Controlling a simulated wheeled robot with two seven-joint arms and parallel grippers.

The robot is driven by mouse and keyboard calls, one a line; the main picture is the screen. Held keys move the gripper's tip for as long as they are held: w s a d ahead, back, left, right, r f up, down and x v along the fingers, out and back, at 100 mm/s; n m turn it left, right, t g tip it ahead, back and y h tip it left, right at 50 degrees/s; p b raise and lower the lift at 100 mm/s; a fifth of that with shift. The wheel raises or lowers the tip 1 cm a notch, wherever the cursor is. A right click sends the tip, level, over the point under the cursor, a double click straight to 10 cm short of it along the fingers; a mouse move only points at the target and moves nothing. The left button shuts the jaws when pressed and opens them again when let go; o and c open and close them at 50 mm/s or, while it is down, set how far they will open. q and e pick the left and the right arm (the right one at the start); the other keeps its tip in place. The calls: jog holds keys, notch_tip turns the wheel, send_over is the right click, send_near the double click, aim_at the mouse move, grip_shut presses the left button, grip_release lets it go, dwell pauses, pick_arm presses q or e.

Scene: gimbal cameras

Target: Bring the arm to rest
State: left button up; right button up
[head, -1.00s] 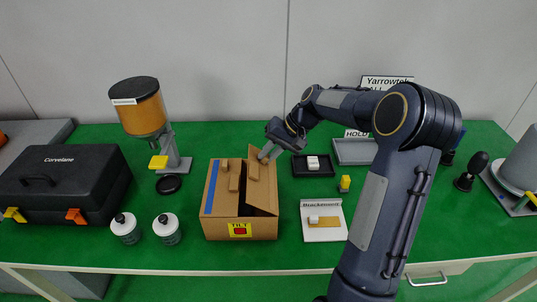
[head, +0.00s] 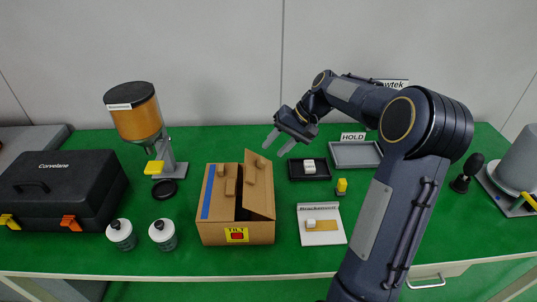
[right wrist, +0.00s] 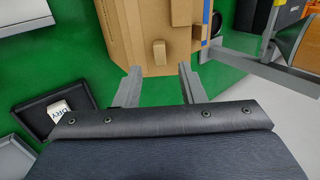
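My right gripper (head: 277,145) is in the air above and behind the right side of the cardboard box (head: 222,233) in the head view. Its two fingers are apart with nothing between them. In the right wrist view the open fingers (right wrist: 160,86) point toward the box (right wrist: 128,30), with green table showing around them. The box has flaps with small cardboard blocks on them, and the right flap (head: 259,185) stands partly raised, leaving a dark gap. My right arm crosses the right half of the head view. My left gripper does not show.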

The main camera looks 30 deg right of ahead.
jog(key=shift+v, duration=1.05)
jog(key=shift+a, duration=0.1)
